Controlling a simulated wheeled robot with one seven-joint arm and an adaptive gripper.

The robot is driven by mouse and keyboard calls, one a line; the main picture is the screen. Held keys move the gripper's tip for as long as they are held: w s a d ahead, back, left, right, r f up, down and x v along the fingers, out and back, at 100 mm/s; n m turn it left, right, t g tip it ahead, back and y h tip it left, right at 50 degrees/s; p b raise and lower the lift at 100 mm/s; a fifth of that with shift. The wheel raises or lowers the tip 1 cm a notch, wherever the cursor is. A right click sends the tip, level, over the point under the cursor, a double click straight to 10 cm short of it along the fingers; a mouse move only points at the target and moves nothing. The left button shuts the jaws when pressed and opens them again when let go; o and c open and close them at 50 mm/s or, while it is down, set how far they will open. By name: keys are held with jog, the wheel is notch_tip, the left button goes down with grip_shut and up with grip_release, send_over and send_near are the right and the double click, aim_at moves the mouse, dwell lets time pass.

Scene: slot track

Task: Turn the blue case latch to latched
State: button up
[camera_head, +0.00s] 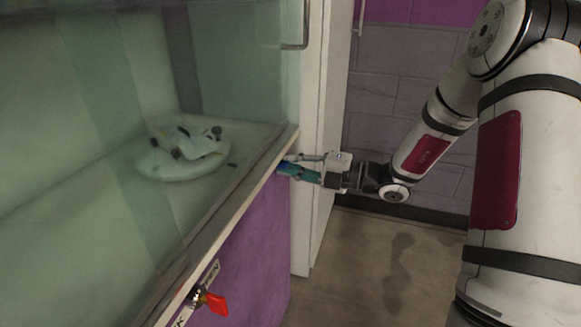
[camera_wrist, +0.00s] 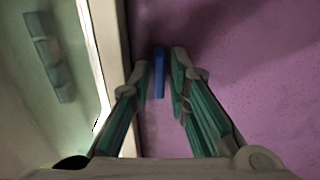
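The blue case latch (camera_wrist: 159,75) shows in the wrist view as a narrow upright blue strip beside the case's pale edge, against the purple panel. My gripper (camera_wrist: 160,72) has one finger on each side of it, with what look like small gaps. The fingers are parted and do not appear to press on the latch. In the head view my gripper (camera_head: 288,167) is at the far end of the case's front edge. A bit of blue (camera_head: 283,168) shows at its tips there; the rest of the latch is hidden by the fingers.
A glass case (camera_head: 80,200) on a purple base (camera_head: 250,240) fills the left. Inside, a white model stands on a round white stand (camera_head: 180,170). A red latch (camera_head: 214,302) with a label plate sits on the near front. Floor (camera_head: 370,270) to the right is clear.

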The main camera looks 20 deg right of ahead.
jog(key=shift+c, duration=0.6)
grip_shut()
jog(key=shift+r+n+p, duration=0.1)
jog(key=shift+n+p, duration=0.3)
jog(key=shift+p, duration=0.3)
jog(key=n+p, duration=0.2)
jog(key=shift+p, duration=0.4)
jog(key=n+p, duration=0.2)
jog(key=n, duration=0.2)
jog(key=shift+n+p, duration=0.3)
jog(key=shift+p, duration=0.05)
jog(key=n+p, duration=0.1)
jog(key=n, duration=0.9)
jog(key=shift+n, duration=0.4)
